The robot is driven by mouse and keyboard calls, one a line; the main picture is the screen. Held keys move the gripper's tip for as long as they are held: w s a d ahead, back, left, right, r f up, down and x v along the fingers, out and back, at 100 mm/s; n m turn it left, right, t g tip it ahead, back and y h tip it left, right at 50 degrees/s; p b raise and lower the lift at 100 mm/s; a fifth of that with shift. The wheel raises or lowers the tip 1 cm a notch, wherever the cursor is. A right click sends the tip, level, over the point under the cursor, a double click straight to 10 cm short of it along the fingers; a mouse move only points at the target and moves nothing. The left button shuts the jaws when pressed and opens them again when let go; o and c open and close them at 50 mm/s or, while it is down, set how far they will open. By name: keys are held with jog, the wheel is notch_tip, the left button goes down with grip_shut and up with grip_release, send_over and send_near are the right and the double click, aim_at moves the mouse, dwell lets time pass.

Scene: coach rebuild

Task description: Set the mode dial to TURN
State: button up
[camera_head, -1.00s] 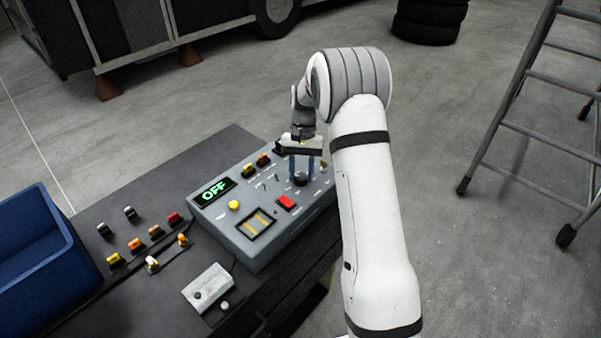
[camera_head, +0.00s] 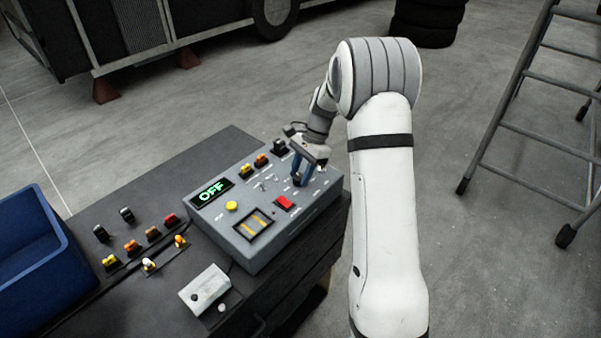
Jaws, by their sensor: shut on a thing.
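The grey control box (camera_head: 215,237) sits on the dark bench, with a small display (camera_head: 212,192) that reads OFF in green. The dark mode dial (camera_head: 299,179) is on the right part of its top face, behind the red button. My gripper (camera_head: 300,172) reaches down to the dial from above and is shut on it, with its blue fingers on either side. The gripper is tilted and turned. The fingers hide most of the dial, and its pointer and markings are too small to read.
The box also carries a yellow button (camera_head: 232,206), a red button (camera_head: 284,203), small toggles and a striped panel (camera_head: 254,224). Left are several loose coloured connectors, a white switch box (camera_head: 206,288) and a blue bin (camera_head: 40,255). A ladder (camera_head: 520,120) stands right on open floor.

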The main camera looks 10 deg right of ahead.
jog(key=shift+m, duration=0.4)
jog(key=o, duration=1)
jog(key=v, duration=0.7)
jog(key=shift+d+r+b, duration=0.2)
jog(key=shift+r+b, duration=0.1)
jog(key=shift+b, duration=0.15)
jog(key=shift+s, duration=0.1)
